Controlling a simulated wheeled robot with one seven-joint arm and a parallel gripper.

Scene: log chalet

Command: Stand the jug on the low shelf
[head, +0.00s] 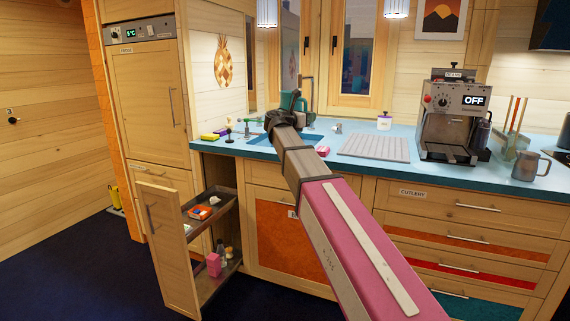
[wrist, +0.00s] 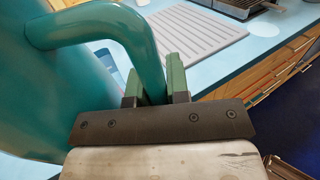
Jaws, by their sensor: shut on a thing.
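The teal jug (wrist: 60,90) fills the left of the wrist view. Its curved handle (wrist: 135,40) runs down between the green-padded fingers of my gripper (wrist: 153,82), which is shut on it. In the head view the jug (head: 301,103) shows partly behind my gripper (head: 282,115), at the sink; whether its base touches anything is hidden. A pull-out cupboard unit stands open at lower left, with an upper tray (head: 225,203) and a low shelf (head: 207,287). A pink carton and small bottles stand on the low shelf.
The pull-out's tall front (head: 165,245) stands out into the room. The blue counter (head: 400,172) holds a ribbed drying mat (head: 374,149), a coffee machine (head: 447,120), a metal pitcher (head: 529,166) and small items around the sink (head: 295,140). The dark floor in front is clear.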

